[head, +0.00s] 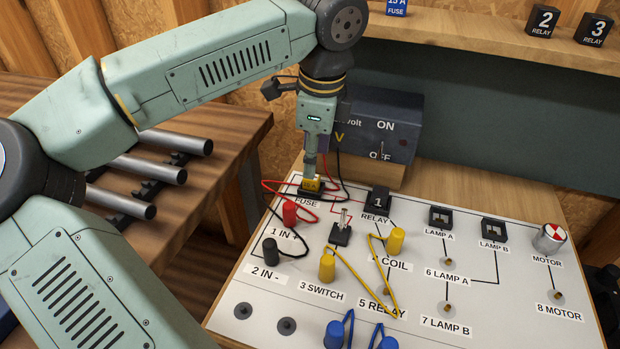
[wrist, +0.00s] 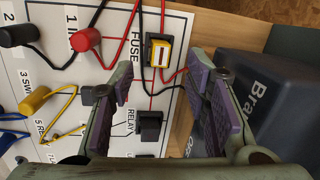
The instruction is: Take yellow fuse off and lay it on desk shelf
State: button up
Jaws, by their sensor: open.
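The yellow fuse (head: 312,183) sits in its black holder at the FUSE label on the white circuit board (head: 275,310). It also shows in the wrist view (wrist: 160,56), with the holder around it. My gripper (head: 311,170) points down just above the fuse. In the wrist view my gripper (wrist: 160,70) is open, with one purple-padded finger on each side, and the fuse shows between the fingertips. Nothing is held. The wooden desk shelf (head: 460,34) runs along the back at the upper right.
A blue fuse (head: 396,7) and two black relays (head: 542,20) (head: 595,29) stand on the shelf, with bare wood between them. A dark power box (head: 385,120) stands close beside my gripper. Red and black leads (head: 268,185) loop near the fuse. Relay 1 (head: 376,200) is nearby.

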aim_at(312, 183)
jog(key=shift+w+a+f+p, duration=0.15)
jog(key=shift+f+p, duration=0.45)
jog(key=shift+f, duration=0.8)
jog(key=shift+w+d+f+p, duration=0.1)
jog(key=shift+w+f+p, duration=0.3)
jog(key=shift+f, duration=1)
jog(key=shift+s, duration=0.15)
jog(key=shift+c, duration=0.3)
jog(key=c, duration=0.9)
